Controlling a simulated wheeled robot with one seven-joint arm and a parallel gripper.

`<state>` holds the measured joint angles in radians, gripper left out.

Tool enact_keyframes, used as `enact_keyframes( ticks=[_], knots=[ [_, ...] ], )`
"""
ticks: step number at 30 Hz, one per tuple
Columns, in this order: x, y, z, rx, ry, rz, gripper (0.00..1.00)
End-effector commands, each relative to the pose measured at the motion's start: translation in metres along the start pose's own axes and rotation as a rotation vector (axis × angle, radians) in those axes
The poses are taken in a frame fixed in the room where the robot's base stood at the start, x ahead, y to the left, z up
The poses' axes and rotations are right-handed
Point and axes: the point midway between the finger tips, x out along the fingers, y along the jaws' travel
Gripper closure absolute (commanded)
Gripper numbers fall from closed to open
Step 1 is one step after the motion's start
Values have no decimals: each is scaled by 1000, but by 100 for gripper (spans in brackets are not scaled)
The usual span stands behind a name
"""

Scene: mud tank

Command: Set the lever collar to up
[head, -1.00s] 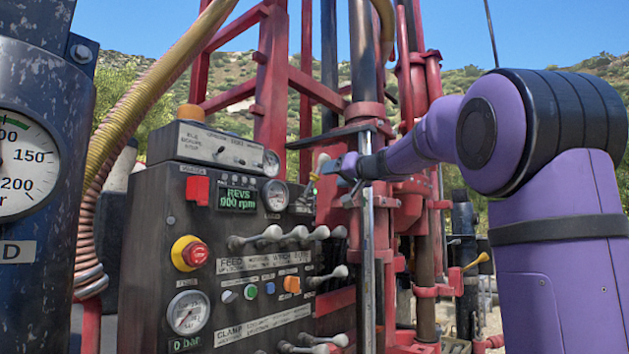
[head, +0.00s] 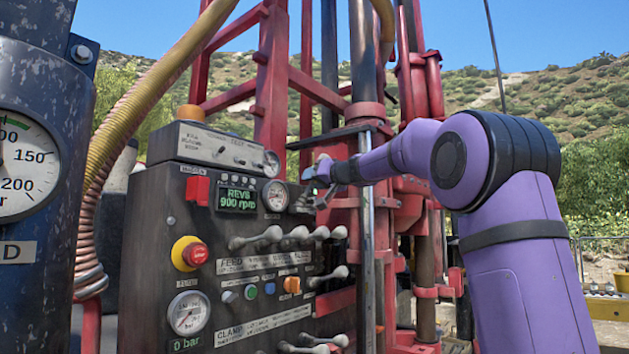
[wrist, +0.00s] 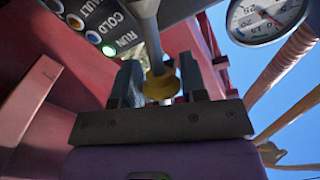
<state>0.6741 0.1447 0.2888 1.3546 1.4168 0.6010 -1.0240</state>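In the wrist view a grey lever rod comes down from the top, with a yellow collar-like piece (wrist: 158,87) around its lower part. The yellow piece sits between the two fingertips of my gripper (wrist: 160,82), with a narrow gap on the right side; contact on the left is unclear. The fingers are apart. In the head view my gripper (head: 317,172) is at the right edge of the control panel (head: 215,262), beside the small dial. The lever is hard to make out there, partly hidden by the gripper.
Several grey-handled levers (head: 285,236) stick out below my gripper. A red emergency button (head: 195,255) is on the panel. A steel post (head: 366,230) stands right of the gripper.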

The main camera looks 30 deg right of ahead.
Motion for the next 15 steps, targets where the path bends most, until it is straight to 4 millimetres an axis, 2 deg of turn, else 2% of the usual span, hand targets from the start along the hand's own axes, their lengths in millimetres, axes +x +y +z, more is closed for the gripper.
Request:
enact_keyframes(
  ticks=[1, 3, 5, 15],
  knots=[
    [0, 0, 0, 0, 0, 0, 72],
    [0, 0, 0, 0, 0, 0, 88],
    [0, 0, 0, 0, 0, 0, 100],
    [-4, 0, -16, 1, 0, 0, 100]
  ],
)
